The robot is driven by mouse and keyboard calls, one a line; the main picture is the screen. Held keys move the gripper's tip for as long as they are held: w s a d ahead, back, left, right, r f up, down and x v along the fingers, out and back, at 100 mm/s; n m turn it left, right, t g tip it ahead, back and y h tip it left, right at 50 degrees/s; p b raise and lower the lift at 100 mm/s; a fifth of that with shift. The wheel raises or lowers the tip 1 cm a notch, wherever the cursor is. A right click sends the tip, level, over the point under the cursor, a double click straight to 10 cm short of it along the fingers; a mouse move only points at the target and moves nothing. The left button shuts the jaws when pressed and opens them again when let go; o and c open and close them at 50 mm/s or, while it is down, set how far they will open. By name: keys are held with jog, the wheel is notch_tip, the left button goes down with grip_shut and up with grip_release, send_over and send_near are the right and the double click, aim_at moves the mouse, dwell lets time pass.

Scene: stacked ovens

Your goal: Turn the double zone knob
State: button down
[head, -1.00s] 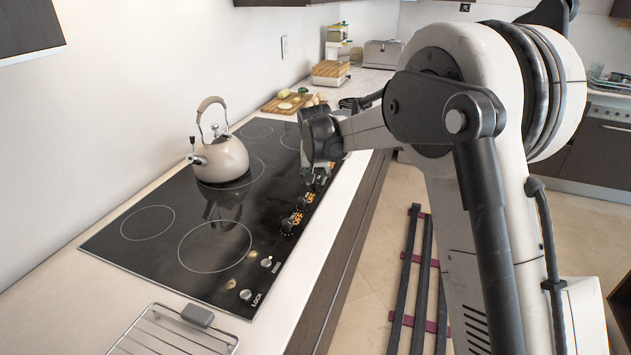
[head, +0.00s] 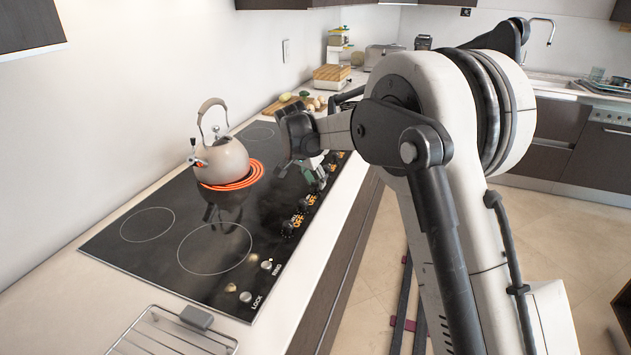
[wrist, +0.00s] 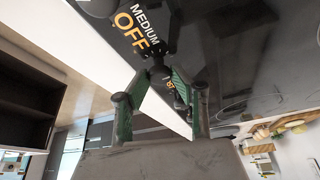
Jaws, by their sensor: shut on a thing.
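The black cooktop (head: 170,245) has a row of dark knobs with orange OFF labels along its right edge. My gripper (head: 316,175) is over the far part of that row, pointing down. In the wrist view the green-lined fingers (wrist: 157,76) close in on a dark knob (wrist: 158,62), partly hidden by the fingertips. Beside it the cooktop reads MEDIUM and OFF. I cannot read which zone this knob belongs to. A nearer knob (head: 287,227) stands free of my gripper.
A beige kettle (head: 222,160) stands on a glowing red burner (head: 248,178), left of my gripper. A cutting board (head: 283,104) with food lies behind the cooktop. A wire rack (head: 165,335) is at the front. The near burners are bare.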

dwell(0.4)
jog(key=c, duration=1.5)
grip_release()
jog(key=v, duration=1.2)
jog(key=shift+d, duration=0.1)
